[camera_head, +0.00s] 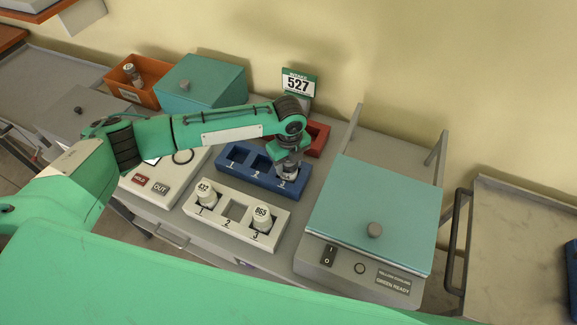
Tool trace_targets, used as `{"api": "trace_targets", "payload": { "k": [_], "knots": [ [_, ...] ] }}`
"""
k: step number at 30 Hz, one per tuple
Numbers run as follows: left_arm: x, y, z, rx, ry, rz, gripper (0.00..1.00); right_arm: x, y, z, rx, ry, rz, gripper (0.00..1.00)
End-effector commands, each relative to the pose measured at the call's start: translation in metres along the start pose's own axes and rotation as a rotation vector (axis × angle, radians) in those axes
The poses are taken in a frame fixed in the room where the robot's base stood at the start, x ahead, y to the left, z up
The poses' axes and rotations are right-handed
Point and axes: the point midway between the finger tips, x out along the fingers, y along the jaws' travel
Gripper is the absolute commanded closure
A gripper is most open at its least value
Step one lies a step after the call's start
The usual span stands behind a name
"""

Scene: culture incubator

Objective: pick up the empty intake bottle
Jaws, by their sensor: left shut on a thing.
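My left gripper (287,160) points down over slot 3 of the blue rack (233,169). It is shut on a small pale bottle (287,174), mostly hidden by the fingers. I cannot tell whether the bottle is empty, or whether its base sits in the slot or is just above it. Slots 1 and 2 of the blue rack look empty. Behind the gripper, a red holder (319,138) stands below the intake sign reading 527 (299,84); my arm partly hides it. My right gripper is not in view.
A white rack (227,228) in front holds bottle 432 (205,191) in slot 1 and bottle 863 (262,217) in slot 3. A teal-lidded incubator (385,205) stands right. An orange bin (146,95) with a bottle (131,73) and a teal box (210,78) stand back left.

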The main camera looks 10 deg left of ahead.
Motion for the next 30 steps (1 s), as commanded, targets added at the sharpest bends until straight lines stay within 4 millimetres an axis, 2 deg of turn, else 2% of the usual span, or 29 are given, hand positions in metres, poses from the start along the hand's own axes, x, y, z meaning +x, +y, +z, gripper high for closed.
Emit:
{"api": "trace_targets", "payload": {
  "k": [5, 18, 21, 27, 30],
  "knots": [
    [-0.029, -0.001, 0.001, 0.001, -0.002, -0.005, 0.76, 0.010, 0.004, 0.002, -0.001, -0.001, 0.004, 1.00],
    [-0.135, -0.001, 0.001, 0.001, -0.004, -0.005, 0.76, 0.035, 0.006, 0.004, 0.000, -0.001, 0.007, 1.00],
    [-0.154, -0.001, 0.000, 0.000, -0.003, -0.003, 0.76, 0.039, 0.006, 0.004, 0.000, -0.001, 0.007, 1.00],
    [-0.178, -0.001, 0.000, 0.001, -0.002, -0.003, 0.76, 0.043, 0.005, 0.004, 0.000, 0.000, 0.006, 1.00],
    [-0.183, 0.000, 0.000, 0.001, -0.001, 0.000, 0.76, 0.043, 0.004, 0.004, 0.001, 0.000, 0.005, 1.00]
  ]
}}
